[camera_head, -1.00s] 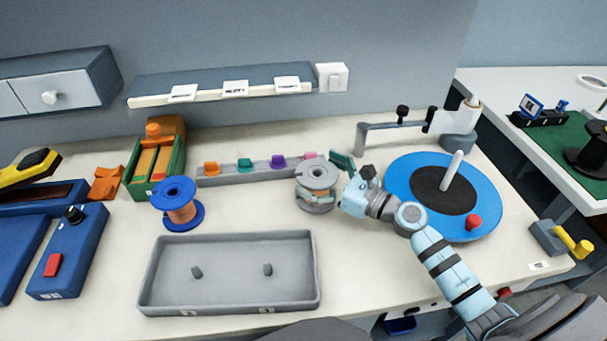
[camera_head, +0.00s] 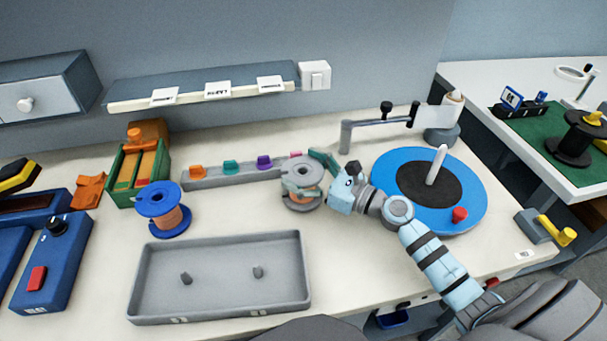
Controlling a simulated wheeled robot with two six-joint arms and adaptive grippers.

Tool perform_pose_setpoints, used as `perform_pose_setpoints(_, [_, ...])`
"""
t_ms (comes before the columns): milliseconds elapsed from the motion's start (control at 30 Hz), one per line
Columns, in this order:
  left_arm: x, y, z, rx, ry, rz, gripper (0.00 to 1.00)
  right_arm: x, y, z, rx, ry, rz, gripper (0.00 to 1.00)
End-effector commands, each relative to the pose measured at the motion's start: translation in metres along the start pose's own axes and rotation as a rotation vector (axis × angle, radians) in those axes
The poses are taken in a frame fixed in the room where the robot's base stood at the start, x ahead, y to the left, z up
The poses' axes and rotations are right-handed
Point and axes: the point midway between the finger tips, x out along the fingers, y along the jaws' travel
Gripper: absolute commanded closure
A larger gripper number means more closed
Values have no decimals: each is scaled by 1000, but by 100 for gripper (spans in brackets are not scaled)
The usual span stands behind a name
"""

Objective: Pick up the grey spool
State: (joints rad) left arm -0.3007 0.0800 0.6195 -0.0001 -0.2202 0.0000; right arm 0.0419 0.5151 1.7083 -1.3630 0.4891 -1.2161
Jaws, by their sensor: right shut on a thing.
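The grey spool (camera_head: 303,174) stands upright on the white table, a little right of the middle, with a copper-coloured winding partly visible. My right gripper (camera_head: 312,184) reaches in from the right and is shut on the grey spool, with its fingers around the spool's middle. The spool's base appears at or very near the table top; I cannot tell if there is a gap. My left gripper is not in view.
A grey tray (camera_head: 220,312) with two pegs lies in front. A blue spool (camera_head: 163,207) stands left. A rack (camera_head: 215,178) with coloured clips runs behind. A blue turntable (camera_head: 462,185) with an upright post is at right. Table between the tray and turntable is clear.

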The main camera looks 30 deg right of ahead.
Motion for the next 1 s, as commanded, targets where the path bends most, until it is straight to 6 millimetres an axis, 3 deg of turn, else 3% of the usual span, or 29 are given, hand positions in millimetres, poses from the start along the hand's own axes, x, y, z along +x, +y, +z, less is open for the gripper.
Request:
perform_pose_setpoints(167, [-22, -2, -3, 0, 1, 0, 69, 0, 0, 37, -7, -5, 1, 76])
perform_pose_setpoints(400, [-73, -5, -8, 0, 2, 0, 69, 0, 0, 128, -10, -6, 0, 76])
perform_pose_setpoints(600, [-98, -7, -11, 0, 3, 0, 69, 0, 1, 181, -8, -6, 1, 76])
perform_pose_setpoints(767, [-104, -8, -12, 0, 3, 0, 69, 0, 0, 197, -5, -4, 0, 76])
perform_pose_setpoints(1000, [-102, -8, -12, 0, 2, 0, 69, 0, 0, 197, -3, -5, 0, 76])
